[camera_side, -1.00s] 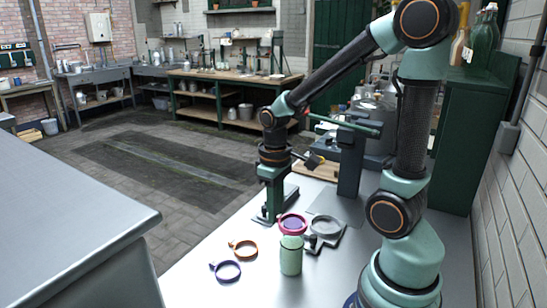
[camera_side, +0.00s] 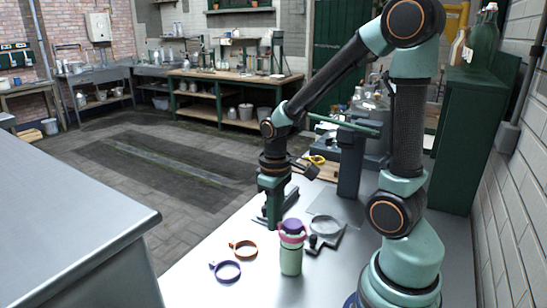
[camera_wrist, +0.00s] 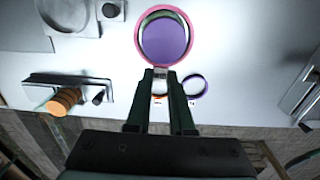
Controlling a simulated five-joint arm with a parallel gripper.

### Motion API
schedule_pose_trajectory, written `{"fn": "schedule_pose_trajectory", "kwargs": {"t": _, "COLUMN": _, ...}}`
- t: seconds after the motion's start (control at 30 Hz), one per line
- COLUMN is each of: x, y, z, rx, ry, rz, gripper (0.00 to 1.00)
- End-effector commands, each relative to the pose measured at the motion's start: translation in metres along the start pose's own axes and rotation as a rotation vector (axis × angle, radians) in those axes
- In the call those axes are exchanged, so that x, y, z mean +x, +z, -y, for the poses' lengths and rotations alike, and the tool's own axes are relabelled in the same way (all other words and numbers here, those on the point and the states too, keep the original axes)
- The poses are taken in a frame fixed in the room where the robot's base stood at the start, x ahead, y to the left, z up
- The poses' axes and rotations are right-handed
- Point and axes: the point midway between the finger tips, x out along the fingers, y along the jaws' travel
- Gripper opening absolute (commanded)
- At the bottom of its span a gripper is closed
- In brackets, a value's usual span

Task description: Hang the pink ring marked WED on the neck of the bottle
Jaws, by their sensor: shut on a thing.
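The bottle (camera_side: 290,259) has a pale green body and a purple cap (camera_side: 292,225), and stands upright on the light bench. The pink ring (camera_side: 292,238) encircles the bottle's top just below the cap in the side view. In the wrist view the pink ring (camera_wrist: 137,42) surrounds the purple cap (camera_wrist: 166,40). My gripper (camera_side: 274,229) is beside the bottle's top, shut on the ring's tab. It shows in the wrist view (camera_wrist: 161,74) with the tab between its fingers. The WED mark cannot be read, and whether the ring rests on the bottle cannot be told.
An orange ring (camera_side: 243,250) and a dark purple ring (camera_side: 227,271) lie on the bench left of the bottle. A dark post (camera_side: 350,165) stands farther back. Bare bench lies in front.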

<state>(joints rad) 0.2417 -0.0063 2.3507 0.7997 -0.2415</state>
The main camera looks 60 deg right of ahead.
Motion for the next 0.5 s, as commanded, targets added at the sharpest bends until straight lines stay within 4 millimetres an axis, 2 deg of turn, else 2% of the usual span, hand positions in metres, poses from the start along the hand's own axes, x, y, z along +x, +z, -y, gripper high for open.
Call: {"fn": "schedule_pose_trajectory", "kwargs": {"t": 0.5, "x": 0.0060, "y": -0.0004, "z": -0.0001, "rx": 0.000, "ry": 0.000, "rz": -0.001, "gripper": 0.00}}
